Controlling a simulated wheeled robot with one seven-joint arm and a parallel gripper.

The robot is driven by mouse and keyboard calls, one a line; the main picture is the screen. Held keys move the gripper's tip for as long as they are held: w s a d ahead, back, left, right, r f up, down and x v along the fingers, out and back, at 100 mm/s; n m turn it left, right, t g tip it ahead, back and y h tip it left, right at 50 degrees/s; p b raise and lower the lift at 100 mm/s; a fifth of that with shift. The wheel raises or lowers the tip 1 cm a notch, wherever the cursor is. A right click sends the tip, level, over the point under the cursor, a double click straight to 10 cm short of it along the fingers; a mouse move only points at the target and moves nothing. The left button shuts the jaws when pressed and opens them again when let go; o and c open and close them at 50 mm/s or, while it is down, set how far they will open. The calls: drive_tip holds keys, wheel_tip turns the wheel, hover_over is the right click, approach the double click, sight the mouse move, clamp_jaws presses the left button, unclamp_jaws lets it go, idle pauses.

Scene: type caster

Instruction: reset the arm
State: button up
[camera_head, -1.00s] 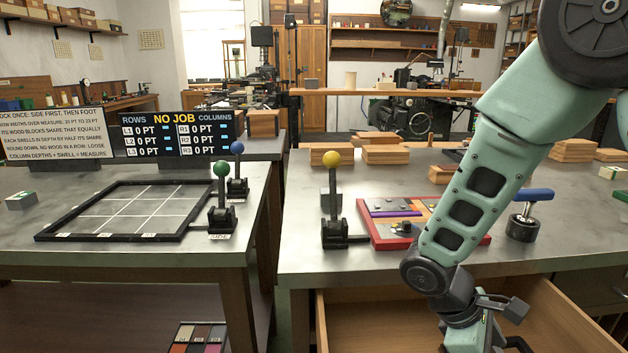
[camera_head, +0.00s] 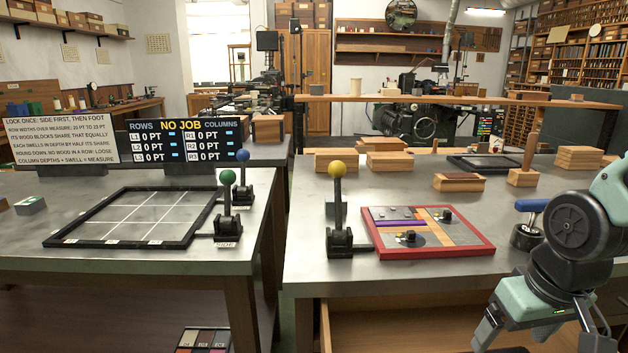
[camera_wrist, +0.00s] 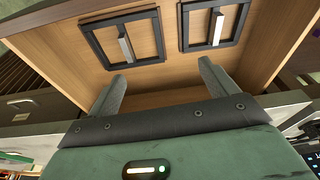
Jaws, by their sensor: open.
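My arm (camera_head: 575,228) is folded at the right of the head view, in front of the right table. My gripper (camera_head: 535,338) is low at the bottom right, at the open drawer (camera_head: 375,325). In the wrist view the two fingers of my gripper (camera_wrist: 160,90) stand wide apart with nothing between them. Beyond them lie the drawer's wooden bottom (camera_wrist: 165,83) and two dark square frames (camera_wrist: 122,38), each with a light bar. The fingertips touch nothing that I can see.
A red-framed tray (camera_head: 480,250), a yellow-knobbed lever (camera_head: 338,215) and a blue-handled tool (camera_head: 528,225) stand on the right table near my arm. A black gridded frame (camera_head: 60,240) lies on the left table, below a "NO JOB" display (camera_head: 180,140). The gap between the tables is clear.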

drive_tip(key=s+a+r+n+g+p, duration=0.2)
drive_tip(key=s+a+r+n+p, duration=0.4)
drive_tip(key=s+a+r, duration=0.3)
drive_tip(key=s+a, duration=0.3)
drive_tip(key=a, duration=0.2)
drive_tip(key=shift+s+a, duration=0.15)
drive_tip(key=shift+a, duration=0.05)
